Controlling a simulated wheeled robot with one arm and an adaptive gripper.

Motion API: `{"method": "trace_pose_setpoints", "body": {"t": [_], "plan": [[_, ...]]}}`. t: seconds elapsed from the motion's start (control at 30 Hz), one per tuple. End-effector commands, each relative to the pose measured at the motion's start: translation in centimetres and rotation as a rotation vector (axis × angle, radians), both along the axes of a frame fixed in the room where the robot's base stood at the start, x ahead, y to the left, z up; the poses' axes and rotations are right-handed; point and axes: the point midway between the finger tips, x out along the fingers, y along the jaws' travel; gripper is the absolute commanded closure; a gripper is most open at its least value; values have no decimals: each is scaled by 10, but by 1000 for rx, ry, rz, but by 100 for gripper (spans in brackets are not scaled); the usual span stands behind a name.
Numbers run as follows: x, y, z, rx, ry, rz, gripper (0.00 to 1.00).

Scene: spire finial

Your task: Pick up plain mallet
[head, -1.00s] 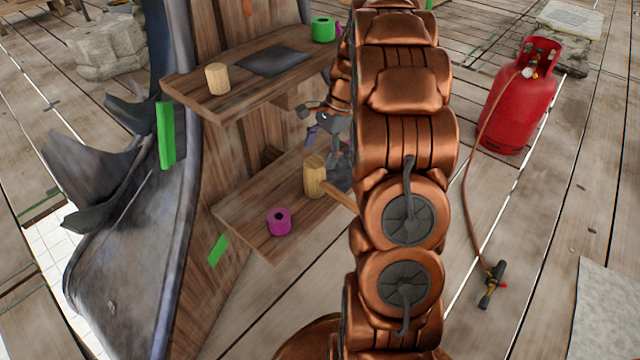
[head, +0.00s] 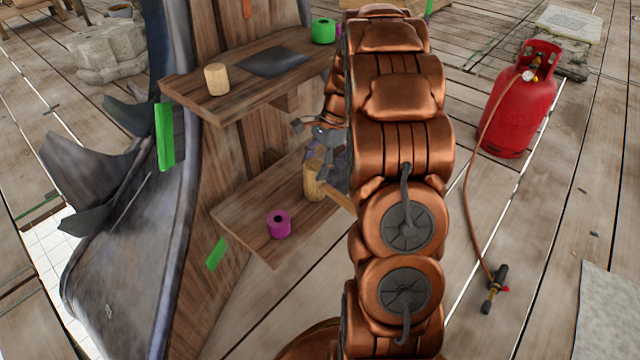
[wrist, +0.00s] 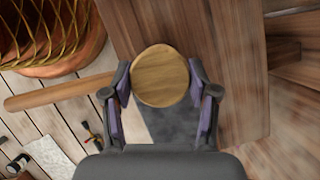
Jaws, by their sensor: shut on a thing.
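The plain mallet (head: 314,184) has a pale wooden cylindrical head, standing on end on the lower wooden shelf (head: 245,222). In the wrist view the round top of the mallet's head (wrist: 160,76) sits between the two fingers, and its handle (wrist: 62,92) sticks out to the left. My gripper (wrist: 161,100) is shut on the mallet's head, one finger on each side. In the head view my gripper (head: 318,160) is at the mallet's upper part, partly hidden by my arm. I cannot tell whether the mallet's base touches the shelf.
A magenta tape roll (head: 279,224) lies on the lower shelf, left of the mallet. The upper shelf (head: 190,95) overhangs behind, with a wooden cylinder (head: 217,79), a dark sheet (head: 272,63) and a green roll (head: 323,31). A red gas cylinder (head: 520,105) stands on the floor at right.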

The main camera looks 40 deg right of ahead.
Motion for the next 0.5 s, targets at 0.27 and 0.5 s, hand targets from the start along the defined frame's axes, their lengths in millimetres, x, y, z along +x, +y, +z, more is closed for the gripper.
{"method": "trace_pose_setpoints", "body": {"t": [0.27,0.5], "plan": [[0,0,0,1,1,0,83],[0,0,5,0,0,0,83]]}}
